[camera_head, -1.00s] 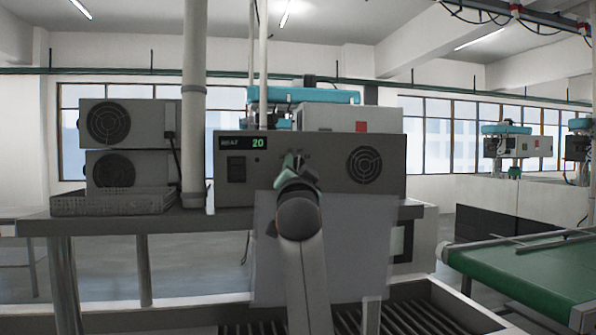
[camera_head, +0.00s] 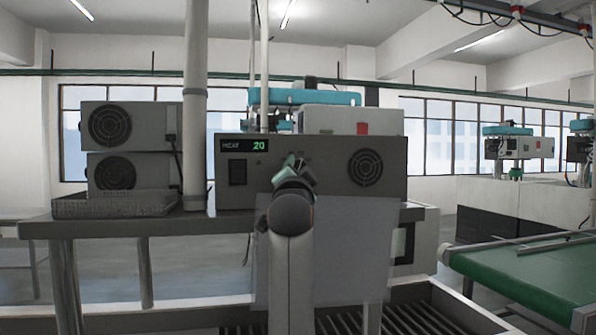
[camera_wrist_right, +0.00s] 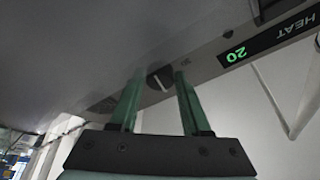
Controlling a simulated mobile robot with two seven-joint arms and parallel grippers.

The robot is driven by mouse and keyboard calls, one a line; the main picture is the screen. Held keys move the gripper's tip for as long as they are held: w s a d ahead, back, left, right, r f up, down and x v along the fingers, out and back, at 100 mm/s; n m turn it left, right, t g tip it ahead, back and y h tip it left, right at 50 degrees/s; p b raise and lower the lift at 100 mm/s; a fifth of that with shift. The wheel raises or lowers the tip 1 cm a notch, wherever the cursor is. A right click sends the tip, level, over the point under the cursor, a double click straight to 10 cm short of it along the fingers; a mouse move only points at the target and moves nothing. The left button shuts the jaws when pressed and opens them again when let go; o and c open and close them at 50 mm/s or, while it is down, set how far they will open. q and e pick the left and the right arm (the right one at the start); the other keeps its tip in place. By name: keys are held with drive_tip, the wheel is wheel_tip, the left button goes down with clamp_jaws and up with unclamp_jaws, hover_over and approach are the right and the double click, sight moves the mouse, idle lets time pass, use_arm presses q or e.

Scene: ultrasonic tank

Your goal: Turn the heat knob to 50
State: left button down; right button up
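The heat panel's display (camera_head: 257,145) shows a green 20 beside the word HEAT; it also shows upside down in the right wrist view (camera_wrist_right: 235,55). The dark heat knob (camera_wrist_right: 160,78) has a pale pointer line and sits on the panel face. My right gripper (camera_head: 294,162) is in front of the panel, right of the display, and hides the knob in the head view. In the right wrist view its green fingers (camera_wrist_right: 159,73) are apart, with the knob between or just beyond their tips and gaps visible on both sides. My left gripper is not in view.
The control box (camera_head: 330,178) has a black switch (camera_head: 237,170) on its left and a round vent (camera_head: 365,167) on its right. Two grey fan units (camera_head: 128,128) and a vertical pipe (camera_head: 195,90) stand to the left. A green conveyor (camera_head: 530,272) is at right.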

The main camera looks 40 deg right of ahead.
drive_tip(key=o, duration=0.3)
drive_tip(key=shift+o, duration=0.2)
drive_tip(key=shift+s+a+f, duration=0.2)
drive_tip(key=shift+s+a, duration=0.1)
drive_tip(key=shift+a, duration=0.05)
drive_tip(key=b+v, duration=0.3)
drive_tip(key=v, duration=0.8)
drive_tip(key=shift+s+a+b, duration=0.15)
drive_tip(key=shift+s+b, duration=0.1)
drive_tip(key=shift+b, duration=0.1)
